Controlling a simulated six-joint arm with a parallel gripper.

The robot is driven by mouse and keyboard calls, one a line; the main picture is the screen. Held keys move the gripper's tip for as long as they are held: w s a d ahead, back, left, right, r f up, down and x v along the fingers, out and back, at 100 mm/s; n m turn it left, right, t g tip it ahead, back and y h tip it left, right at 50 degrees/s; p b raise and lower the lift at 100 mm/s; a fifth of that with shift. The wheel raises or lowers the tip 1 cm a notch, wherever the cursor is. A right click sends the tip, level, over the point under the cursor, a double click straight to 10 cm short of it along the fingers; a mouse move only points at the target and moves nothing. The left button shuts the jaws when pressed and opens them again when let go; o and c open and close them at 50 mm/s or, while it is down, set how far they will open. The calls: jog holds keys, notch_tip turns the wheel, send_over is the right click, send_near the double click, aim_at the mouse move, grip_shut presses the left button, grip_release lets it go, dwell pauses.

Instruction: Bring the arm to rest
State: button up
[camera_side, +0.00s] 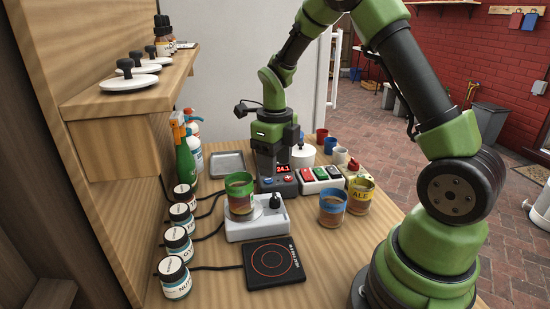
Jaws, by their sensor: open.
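My green and black arm reaches in from the right. My gripper (268,172) points down over the middle of the table, behind a cup with green and red bands. It is open, and I see nothing held in it. Its fingertips are partly hidden, so I cannot tell how far they are above the table. The banded cup (239,195) stands upright on a white scale-like device (243,229), apart from my gripper as far as I can see.
A black hot plate (273,262) lies in front. A blue-banded cup (332,208) and a yellow ALE cup (359,196) stand right of centre, near a button box (321,181). Labelled jars (174,278) and a green spray bottle (185,155) line the left. A grey tray (227,164) lies behind.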

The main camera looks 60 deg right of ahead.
jog(key=shift+r, duration=0.3)
jog(key=s+a+r+n+t, duration=0.2)
jog(key=s+a+r+n, duration=0.1)
jog(key=r+n, duration=0.35)
jog(key=s+a+r+n+t, duration=0.2)
jog(key=s+a+r+n, duration=0.15)
jog(key=r+n, duration=0.35)
jog(key=s+a+r+n+t+y, duration=0.1)
jog(key=s+a+n, duration=0.1)
jog(key=s+n, duration=0.3)
jog(key=s+a+r+n+t+y, duration=0.1)
jog(key=s+n, duration=0.4)
jog(key=n, duration=0.8)
jog(key=shift+a+r+t, duration=0.35)
jog(key=shift+a+t, duration=0.25)
jog(key=shift+a, duration=0.5)
